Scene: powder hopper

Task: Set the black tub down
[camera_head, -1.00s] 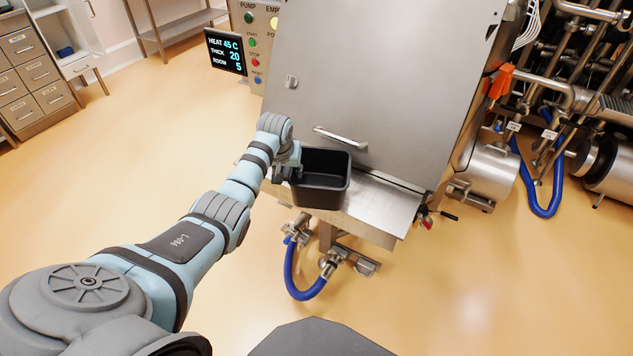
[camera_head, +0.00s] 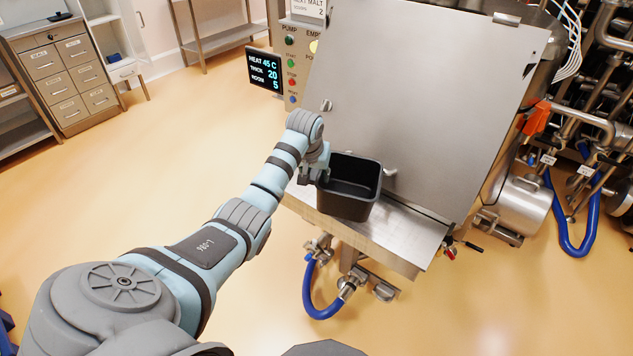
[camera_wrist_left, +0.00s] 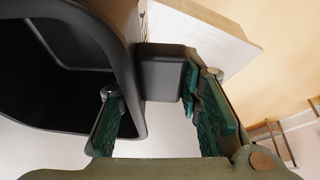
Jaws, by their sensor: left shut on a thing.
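The black tub (camera_head: 350,205) is an open, upright bin in front of the slanted steel panel, over the steel ledge (camera_head: 405,240). Its inside looks dark, and no contents can be made out. My left gripper (camera_head: 316,174) is at the tub's left side, shut on its grip tab. In the left wrist view the tab (camera_wrist_left: 160,75) sits between the green-padded fingers (camera_wrist_left: 158,88), with the tub's rim and dark inside to the left. I cannot tell whether the tub's base touches the ledge. My right gripper is not in view.
The steel panel (camera_head: 410,90) rises behind the tub, its handle (camera_head: 390,172) mostly hidden. A control box with a display (camera_head: 264,71) stands left of it. Pipes and a blue hose (camera_head: 575,225) are at the right. The ledge is bare right of the tub.

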